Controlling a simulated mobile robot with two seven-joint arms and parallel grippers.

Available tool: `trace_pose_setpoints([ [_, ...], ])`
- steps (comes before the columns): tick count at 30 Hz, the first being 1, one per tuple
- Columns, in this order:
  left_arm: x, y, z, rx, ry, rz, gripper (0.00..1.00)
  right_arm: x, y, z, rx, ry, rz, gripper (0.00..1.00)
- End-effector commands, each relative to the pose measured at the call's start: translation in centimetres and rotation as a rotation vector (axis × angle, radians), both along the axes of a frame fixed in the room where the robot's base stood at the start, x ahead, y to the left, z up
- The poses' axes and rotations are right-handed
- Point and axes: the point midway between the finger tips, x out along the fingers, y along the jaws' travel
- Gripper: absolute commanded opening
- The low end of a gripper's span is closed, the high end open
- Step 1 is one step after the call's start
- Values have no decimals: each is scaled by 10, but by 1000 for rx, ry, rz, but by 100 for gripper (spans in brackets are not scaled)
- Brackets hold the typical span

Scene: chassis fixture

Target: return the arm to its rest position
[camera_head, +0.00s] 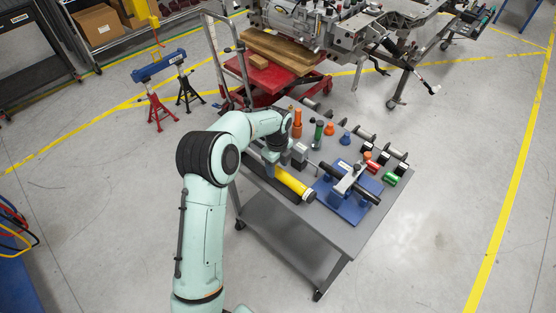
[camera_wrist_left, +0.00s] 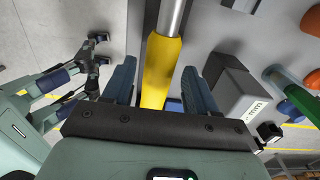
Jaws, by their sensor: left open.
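My left arm reaches from the bottom of the head view over the grey cart. My left gripper (camera_head: 273,157) hangs low over the left side of the cart top, beside a yellow-handled tool (camera_head: 294,184). In the left wrist view my left gripper (camera_wrist_left: 157,72) has its two dark blue fingers spread wide. The yellow handle (camera_wrist_left: 160,68) with its metal shaft lies in line with the gap between them. Space shows on both sides of the handle. I cannot tell how far below the fingertips it is. My right gripper is not seen in the head view.
The cart top (camera_head: 333,237) carries a blue fixture (camera_head: 348,203) with a dark bar, a grey block (camera_wrist_left: 237,92), orange and green tools, and several dark cylinders. A red lift table (camera_head: 270,78) and a chassis stand behind. Floor is clear right of the cart.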

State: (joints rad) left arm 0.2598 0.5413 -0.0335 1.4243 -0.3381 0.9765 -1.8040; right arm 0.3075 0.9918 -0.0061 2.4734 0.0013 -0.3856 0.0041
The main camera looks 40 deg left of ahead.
Motion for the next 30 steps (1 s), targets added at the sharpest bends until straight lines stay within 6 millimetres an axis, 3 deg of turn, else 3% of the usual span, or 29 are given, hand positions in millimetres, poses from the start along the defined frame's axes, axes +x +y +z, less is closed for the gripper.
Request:
trace_pose_setpoints([
  [3, -1, 0, -19, 0, 3, 0, 57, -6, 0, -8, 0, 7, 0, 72],
  [9, 0, 0, -35, 0, 0, 0, 57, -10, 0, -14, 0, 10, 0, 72],
  [21, 0, 0, -40, 0, -1, 1, 57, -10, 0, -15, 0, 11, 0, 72],
  [22, 0, 0, -40, 0, -1, 1, 54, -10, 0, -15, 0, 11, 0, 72],
  [27, 0, 0, -40, 0, -1, 1, 0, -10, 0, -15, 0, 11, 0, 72],
  [30, 0, 0, -40, 0, -1, 1, 0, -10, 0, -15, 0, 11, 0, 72],
])
